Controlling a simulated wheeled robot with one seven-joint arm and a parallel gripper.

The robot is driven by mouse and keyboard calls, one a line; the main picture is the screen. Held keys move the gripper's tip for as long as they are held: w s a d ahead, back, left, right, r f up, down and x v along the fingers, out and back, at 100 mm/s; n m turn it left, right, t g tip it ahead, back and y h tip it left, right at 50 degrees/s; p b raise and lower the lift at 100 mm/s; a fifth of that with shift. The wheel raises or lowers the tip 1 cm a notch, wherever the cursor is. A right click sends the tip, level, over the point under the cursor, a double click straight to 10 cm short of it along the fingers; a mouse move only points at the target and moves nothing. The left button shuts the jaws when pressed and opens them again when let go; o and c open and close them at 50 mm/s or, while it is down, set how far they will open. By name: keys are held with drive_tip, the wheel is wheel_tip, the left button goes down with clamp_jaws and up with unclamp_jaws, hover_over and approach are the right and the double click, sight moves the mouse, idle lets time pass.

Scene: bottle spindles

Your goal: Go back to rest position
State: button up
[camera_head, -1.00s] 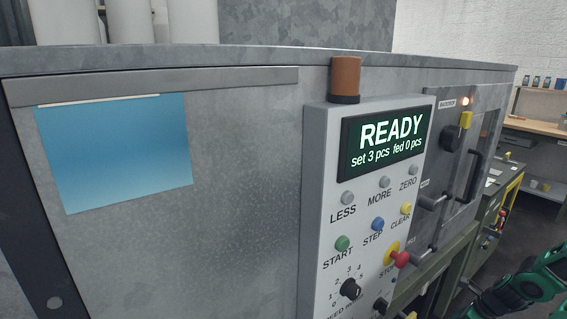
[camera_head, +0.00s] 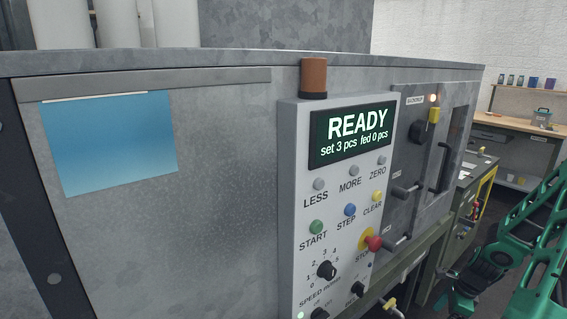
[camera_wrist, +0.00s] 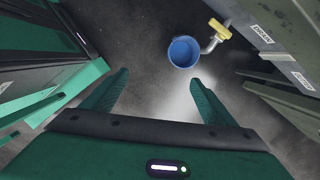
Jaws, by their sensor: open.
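My gripper (camera_wrist: 158,98) shows in the wrist view with its two green fingers spread apart and nothing between them. It points down at the dark floor. In the head view only green links of my arm show at the lower right edge, and I cannot make out the fingers there. The control panel (camera_head: 300,215) stands on the machine front. Its screen (camera_head: 352,132) reads READY, set 3 pcs, fed 0 pcs.
The grey machine cabinet (camera_head: 220,200) fills the left and middle. A wooden workbench (camera_head: 515,126) stands at the back right. In the wrist view a blue bucket (camera_wrist: 184,52) sits under a pipe with a yellow handle (camera_wrist: 219,29), beside the machine's DRAIN label.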

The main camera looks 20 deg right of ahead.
drive_tip(key=s+a+r+n+g+h, duration=0.1)
drive_tip(key=s+a+r+n, duration=0.3)
drive_tip(key=r, duration=0.5)
drive_tip(key=s+a+r+n+g, duration=0.1)
drive_tip(key=s+a+r+n, duration=0.1)
drive_tip(key=a+r+n, duration=0.5)
drive_tip(key=s+a+r+n+g+h, duration=0.1)
drive_tip(key=s+a+r+n, duration=0.3)
drive_tip(key=r, duration=0.6)
drive_tip(key=s+a+r+n+t, duration=0.1)
drive_tip(key=s+a+r+n, duration=0.2)
drive_tip(key=s+a+n, duration=0.2)
drive_tip(key=shift+s+a+r+y, duration=0.3)
drive_tip(key=shift+a+y, duration=0.1)
drive_tip(key=shift+a, duration=0.2)
